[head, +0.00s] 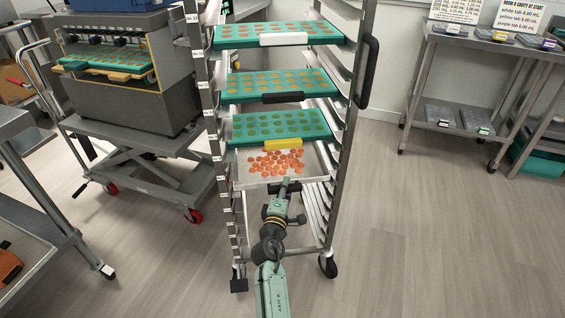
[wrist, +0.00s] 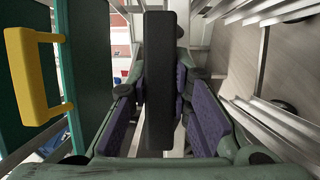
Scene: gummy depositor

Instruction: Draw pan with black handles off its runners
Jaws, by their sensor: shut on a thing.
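A shallow metal pan (head: 243,178) with many orange gummies in it sits in the rack below the green trays. Its black handle (wrist: 159,85) stands between the purple finger pads of my gripper (head: 285,188) in the wrist view. My gripper is shut on this handle at the pan's front edge. It also shows in the wrist view (wrist: 160,110). The pan appears level in the rack. The handle and gripper hide part of the pan's front, and its far end is hidden under the tray above.
Above the pan are green trays with a yellow handle (head: 283,144), a black handle (head: 283,97) and a white handle (head: 284,39). Rack posts (head: 347,150) stand on both sides. A lift cart (head: 140,150) is at left. Floor at right (head: 430,230) is clear.

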